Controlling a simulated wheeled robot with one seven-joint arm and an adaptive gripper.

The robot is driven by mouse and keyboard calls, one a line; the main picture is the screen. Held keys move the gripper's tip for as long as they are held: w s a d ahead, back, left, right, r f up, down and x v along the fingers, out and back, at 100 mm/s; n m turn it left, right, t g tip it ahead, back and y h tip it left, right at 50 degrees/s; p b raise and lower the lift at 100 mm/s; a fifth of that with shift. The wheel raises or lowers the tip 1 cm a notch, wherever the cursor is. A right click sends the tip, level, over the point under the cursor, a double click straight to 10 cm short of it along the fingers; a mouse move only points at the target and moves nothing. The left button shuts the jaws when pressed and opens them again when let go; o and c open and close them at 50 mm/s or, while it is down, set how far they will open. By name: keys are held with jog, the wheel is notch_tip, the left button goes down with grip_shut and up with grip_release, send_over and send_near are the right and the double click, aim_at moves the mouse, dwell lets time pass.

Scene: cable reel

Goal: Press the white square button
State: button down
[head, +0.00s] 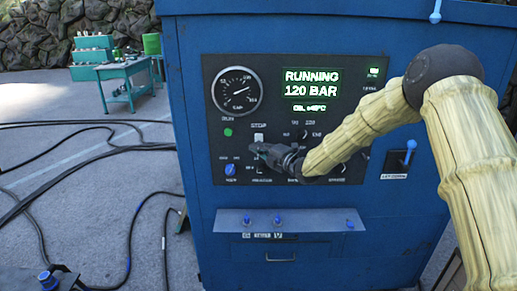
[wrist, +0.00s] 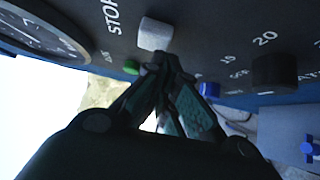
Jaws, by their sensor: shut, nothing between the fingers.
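The white square button (head: 258,137) sits below the STOP label on the dark control panel (head: 350,75) of the blue cabinet. It also shows in the wrist view (wrist: 155,33), standing out from the panel beside the word STOP. My gripper (head: 256,149) is shut and empty, with its fingertips just below the button in the head view. In the wrist view the closed fingertips (wrist: 166,60) are at the button's near edge. I cannot tell whether they touch it. The display reads RUNNING, 120 BAR.
A green button (head: 228,132) is left of the white one. A blue knob (head: 230,170) and a round gauge (head: 238,91) are nearby. A dark knob (wrist: 275,71) is near the fingers. A shelf (head: 310,221) juts out below. Cables (head: 80,165) lie on the ground left.

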jog(key=shift+w+d+r+b, duration=0.1)
jog(key=shift+w+r+b, duration=0.1)
jog(key=shift+w+b, duration=0.35)
jog(key=shift+w+d+r+b, duration=0.1)
jog(key=shift+w+r+b, duration=0.15)
jog(key=shift+b, duration=0.45)
jog(key=shift+w, duration=0.1)
jog(key=shift+a, duration=0.1)
jog(key=s+d+b, duration=0.5)
jog(key=s+d, duration=0.2)
jog(key=s, duration=0.4)
jog(key=shift+s+f, duration=0.25)
jog(key=shift+f, duration=0.2)
